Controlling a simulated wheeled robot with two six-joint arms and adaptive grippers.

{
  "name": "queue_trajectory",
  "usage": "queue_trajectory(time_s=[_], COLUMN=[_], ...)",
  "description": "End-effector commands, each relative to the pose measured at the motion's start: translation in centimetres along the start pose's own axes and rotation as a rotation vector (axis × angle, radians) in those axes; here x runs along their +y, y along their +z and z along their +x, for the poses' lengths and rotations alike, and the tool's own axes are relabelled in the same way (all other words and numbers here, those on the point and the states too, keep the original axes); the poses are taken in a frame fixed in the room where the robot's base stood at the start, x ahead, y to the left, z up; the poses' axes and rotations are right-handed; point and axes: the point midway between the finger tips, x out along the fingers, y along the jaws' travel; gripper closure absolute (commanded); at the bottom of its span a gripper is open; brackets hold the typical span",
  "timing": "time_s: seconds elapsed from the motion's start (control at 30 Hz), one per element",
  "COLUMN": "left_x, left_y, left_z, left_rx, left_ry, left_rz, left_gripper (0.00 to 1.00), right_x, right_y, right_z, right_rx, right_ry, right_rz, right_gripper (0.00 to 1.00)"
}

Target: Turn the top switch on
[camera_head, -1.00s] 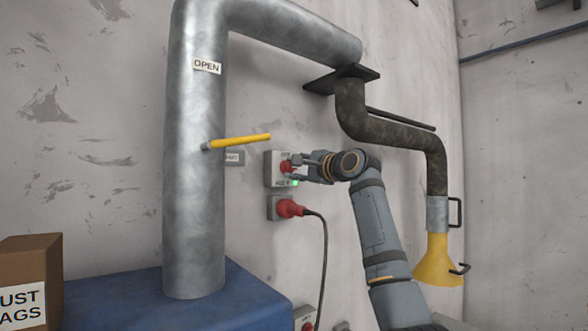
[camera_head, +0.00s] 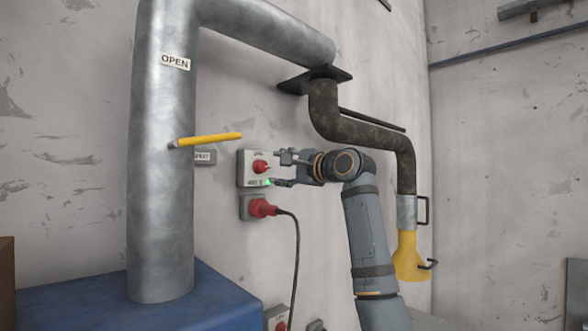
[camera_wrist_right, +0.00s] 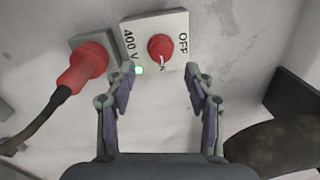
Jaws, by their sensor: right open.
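The top switch is a red rotary knob (camera_head: 260,167) on a light grey box (camera_head: 254,180) on the wall. In the right wrist view the knob (camera_wrist_right: 160,47) has a pale mark on its lower edge, with "OFF" and "400 V" lettering on either side. A small green lamp (camera_head: 268,182) glows on the box; it also shows in the wrist view (camera_wrist_right: 139,70). My right gripper (camera_head: 279,170) is open and empty, just to the right of the knob in the head view, its fingers apart from it. My left gripper is not in view.
Below the switch a red plug (camera_head: 262,208) with a black cable sits in a socket box. A large metal pipe (camera_head: 160,170) with a yellow lever (camera_head: 208,139) stands left. A dark bent pipe (camera_head: 355,130) with a yellow nozzle (camera_head: 409,257) hangs right.

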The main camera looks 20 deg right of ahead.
Motion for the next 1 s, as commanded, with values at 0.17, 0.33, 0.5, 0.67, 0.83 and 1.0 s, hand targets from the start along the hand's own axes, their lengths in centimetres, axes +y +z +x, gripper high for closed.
queue_trajectory(time_s=[0.17,0.33,0.5,0.67,0.83,1.0], left_x=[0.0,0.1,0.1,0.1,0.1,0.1], left_y=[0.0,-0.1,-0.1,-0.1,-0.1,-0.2], left_z=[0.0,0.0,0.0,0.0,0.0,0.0], left_rx=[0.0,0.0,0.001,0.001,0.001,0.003], left_ry=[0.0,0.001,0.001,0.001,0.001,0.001], left_rz=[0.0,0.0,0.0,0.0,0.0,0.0], left_gripper=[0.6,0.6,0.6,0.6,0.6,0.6], right_x=[0.0,0.0,0.1,0.1,0.0,0.0], right_y=[-0.1,-0.1,-0.1,-0.1,-0.1,-0.1], right_z=[-4.1,-6.3,-6.7,-6.7,-6.7,-6.7], right_rx=[0.003,0.002,0.001,0.0,0.0,0.001], right_ry=[-0.001,-0.001,0.002,0.001,0.001,0.0], right_rz=[-0.003,0.0,0.001,0.001,0.001,0.001], right_gripper=[0.46,0.46,0.46,0.46,0.46,0.46])
